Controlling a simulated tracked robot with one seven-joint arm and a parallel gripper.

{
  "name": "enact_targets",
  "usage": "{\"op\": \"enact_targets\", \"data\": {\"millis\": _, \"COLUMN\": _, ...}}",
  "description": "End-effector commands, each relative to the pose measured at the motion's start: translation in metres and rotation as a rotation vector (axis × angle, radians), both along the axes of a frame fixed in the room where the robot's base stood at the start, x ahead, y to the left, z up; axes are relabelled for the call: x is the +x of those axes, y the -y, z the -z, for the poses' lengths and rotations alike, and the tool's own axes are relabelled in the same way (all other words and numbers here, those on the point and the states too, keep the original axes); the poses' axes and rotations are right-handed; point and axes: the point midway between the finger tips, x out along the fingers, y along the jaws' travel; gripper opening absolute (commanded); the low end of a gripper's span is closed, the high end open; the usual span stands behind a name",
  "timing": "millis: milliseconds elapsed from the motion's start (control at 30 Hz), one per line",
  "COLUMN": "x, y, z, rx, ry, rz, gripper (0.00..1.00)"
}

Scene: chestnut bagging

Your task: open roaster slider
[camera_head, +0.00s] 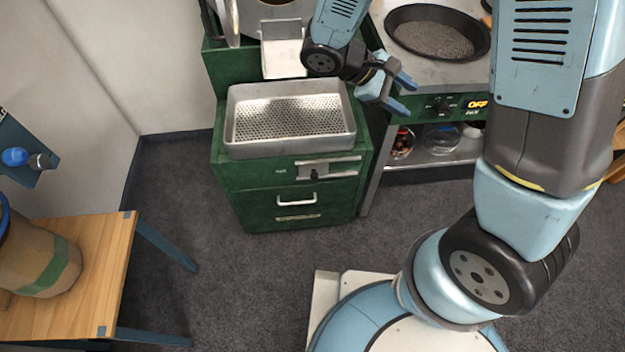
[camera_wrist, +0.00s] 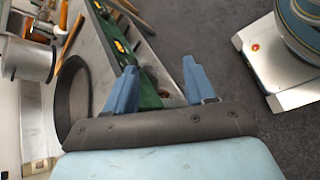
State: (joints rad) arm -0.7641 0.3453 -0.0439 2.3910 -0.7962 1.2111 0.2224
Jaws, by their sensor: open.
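The green roaster cabinet (camera_head: 233,175) stands at the back centre of the head view. A metal slot plate with a small dark knob (camera_head: 314,174), which looks like the slider, is on its front below the perforated metal tray (camera_head: 240,143). A pale chute (camera_head: 283,58) hangs above the tray. My gripper (camera_head: 409,98) is open and empty, to the right of the tray and higher than the knob, apart from both. In the wrist view its two blue fingers (camera_wrist: 159,66) are spread with nothing between them; I cannot make out the knob there.
A stove counter with a dark pan (camera_head: 437,35) stands right of the cabinet, with bowls (camera_head: 441,140) on a shelf below. A wooden table (camera_head: 95,265) with a sack (camera_head: 40,255) is at the left. The floor before the cabinet is clear.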

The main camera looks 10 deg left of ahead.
Motion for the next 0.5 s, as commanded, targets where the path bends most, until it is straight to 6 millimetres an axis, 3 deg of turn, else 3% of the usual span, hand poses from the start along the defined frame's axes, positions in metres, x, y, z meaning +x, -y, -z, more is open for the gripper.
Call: {"op": "enact_targets", "data": {"millis": 500, "x": -0.003, "y": -0.078, "z": 0.101, "rx": -0.427, "ry": -0.072, "rz": -0.493, "gripper": 0.54}}
